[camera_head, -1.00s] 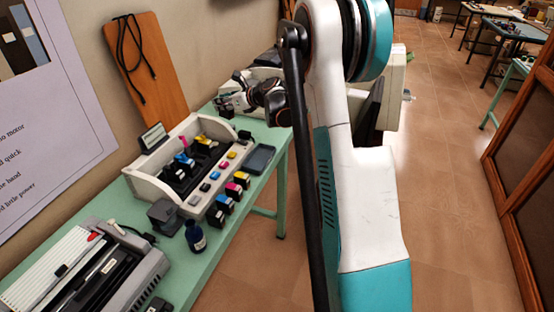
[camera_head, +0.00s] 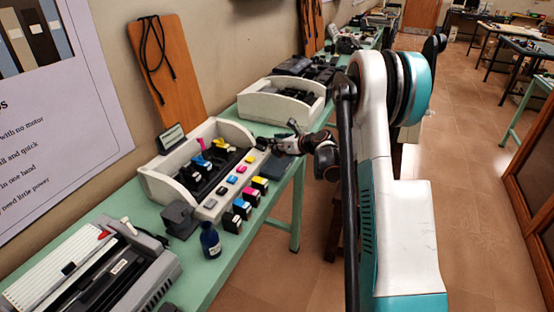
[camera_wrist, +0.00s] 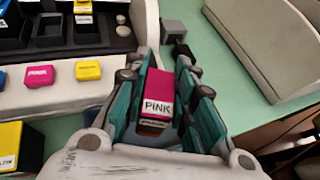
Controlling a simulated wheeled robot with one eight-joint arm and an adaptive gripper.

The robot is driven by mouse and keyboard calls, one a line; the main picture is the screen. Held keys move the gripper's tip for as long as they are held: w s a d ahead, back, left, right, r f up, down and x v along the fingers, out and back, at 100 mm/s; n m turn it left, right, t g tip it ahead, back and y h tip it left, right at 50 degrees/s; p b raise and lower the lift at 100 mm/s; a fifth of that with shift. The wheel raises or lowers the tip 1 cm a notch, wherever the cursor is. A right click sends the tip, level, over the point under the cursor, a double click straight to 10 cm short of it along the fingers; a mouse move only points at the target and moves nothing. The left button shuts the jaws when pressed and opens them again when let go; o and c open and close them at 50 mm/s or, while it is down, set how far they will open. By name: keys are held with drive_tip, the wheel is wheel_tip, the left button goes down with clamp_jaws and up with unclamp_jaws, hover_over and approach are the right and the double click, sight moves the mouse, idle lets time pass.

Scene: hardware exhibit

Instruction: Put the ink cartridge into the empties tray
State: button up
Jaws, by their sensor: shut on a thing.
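My gripper (camera_wrist: 157,115) is shut on a pink ink cartridge (camera_wrist: 157,92) with a white "PINK" label, held between teal finger pads in the wrist view. In the head view my gripper (camera_head: 277,143) is over the right end of the cream printer unit; the held cartridge cannot be made out there. A flat dark grey tray (camera_head: 273,171) lies on the green table just below the gripper, partly hidden by it. It may be the empties tray; I see no label on it.
The cream printer unit (camera_head: 212,207) holds cartridges in dark slots, with coloured buttons in front. Several cartridges (camera_head: 240,208) stand in a row before it, near a dark blue bottle (camera_head: 210,241). A cream bin (camera_head: 262,111) stands behind. A grey block (camera_wrist: 173,32) shows in the wrist view.

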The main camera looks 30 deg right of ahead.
sight(278, 153)
drive_tip(key=shift+f+b, duration=0.85)
drive_tip(key=shift+f, duration=1.9)
drive_tip(key=shift+f, duration=0.2)
drive_tip(key=o, duration=1)
drive_tip(key=shift+r, duration=0.15)
drive_tip(key=shift+s+d+r, duration=0.1)
drive_tip(key=shift+s+r, duration=0.1)
drive_tip(key=shift+s, duration=0.1)
drive_tip(key=p+v, duration=0.3)
drive_tip(key=v, duration=0.8)
drive_tip(key=shift+s, duration=0.2)
